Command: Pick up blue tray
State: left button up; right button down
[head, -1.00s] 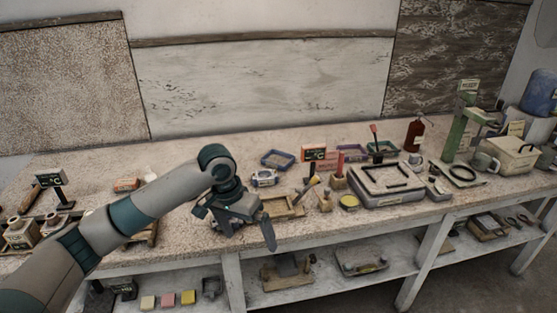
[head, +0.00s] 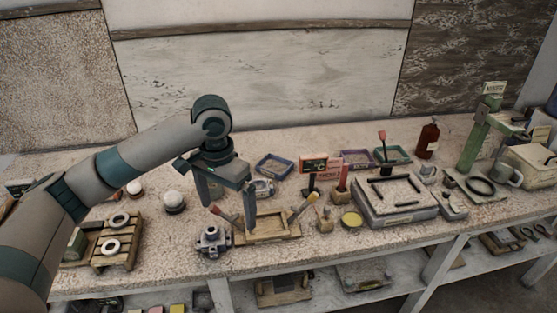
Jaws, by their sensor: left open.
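The blue tray (head: 274,165) is a small, shallow, dark blue-rimmed tray. It lies flat toward the back of the bench, just right of my left gripper in the head view. My left gripper (head: 227,207) is open and points down, with nothing between its fingers. It is apart from the blue tray, to its left and closer to the camera. The tray's inside looks empty. My right gripper is not in view.
A wooden tray (head: 267,229) and a small grey metal part (head: 213,240) are by my left gripper. A purple tray (head: 357,159) and a green tray (head: 393,154) stand farther right. A white ball (head: 174,200) sits to the left.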

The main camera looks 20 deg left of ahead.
aim_at(276, 168)
jog(key=i, duration=1.4)
